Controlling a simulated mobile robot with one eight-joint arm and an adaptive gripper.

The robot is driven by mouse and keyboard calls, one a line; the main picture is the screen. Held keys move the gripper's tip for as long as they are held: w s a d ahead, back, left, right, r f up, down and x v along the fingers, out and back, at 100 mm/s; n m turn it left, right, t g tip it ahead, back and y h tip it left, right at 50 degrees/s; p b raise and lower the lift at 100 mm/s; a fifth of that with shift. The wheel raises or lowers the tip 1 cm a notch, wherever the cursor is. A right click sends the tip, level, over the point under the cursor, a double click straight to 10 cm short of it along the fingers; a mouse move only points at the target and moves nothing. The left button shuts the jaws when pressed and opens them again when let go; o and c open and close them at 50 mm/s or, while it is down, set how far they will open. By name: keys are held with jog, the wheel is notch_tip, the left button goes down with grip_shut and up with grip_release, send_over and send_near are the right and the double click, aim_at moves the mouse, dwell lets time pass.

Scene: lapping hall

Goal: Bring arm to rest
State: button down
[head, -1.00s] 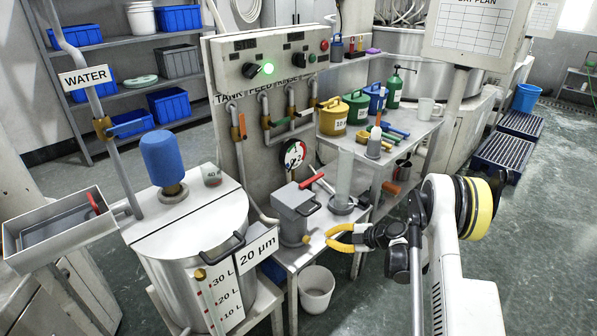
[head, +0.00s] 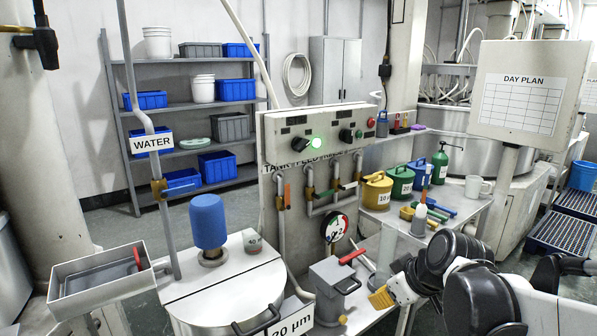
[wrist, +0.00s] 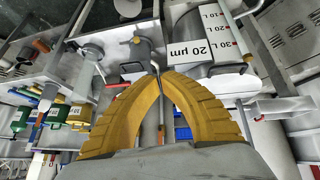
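My gripper (head: 381,298) has yellow ribbed fingers and shows at the lower right of the head view, beside the grey box-shaped device on the bench. In the wrist view my gripper's fingers (wrist: 160,77) curve together and their tips meet, with nothing visible between them. My dark and white arm is folded at the lower right of the head view and hides part of the bench.
The steel tank (head: 225,295) with a blue motor (head: 208,222) stands at left. A grey box device (head: 333,285) is close to my gripper. The bench (head: 463,210) holds several cans and bottles. A day plan board (head: 518,95) stands at right; crates (head: 560,235) lie on the floor.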

jog(key=s+d+m+h, duration=0.1)
jog(key=s+m+h, duration=0.2)
jog(key=s, duration=1.4)
jog(key=shift+d+r+m+t, duration=0.2)
jog(key=shift+d+m+t, duration=0.15)
jog(key=shift+m, duration=1.65)
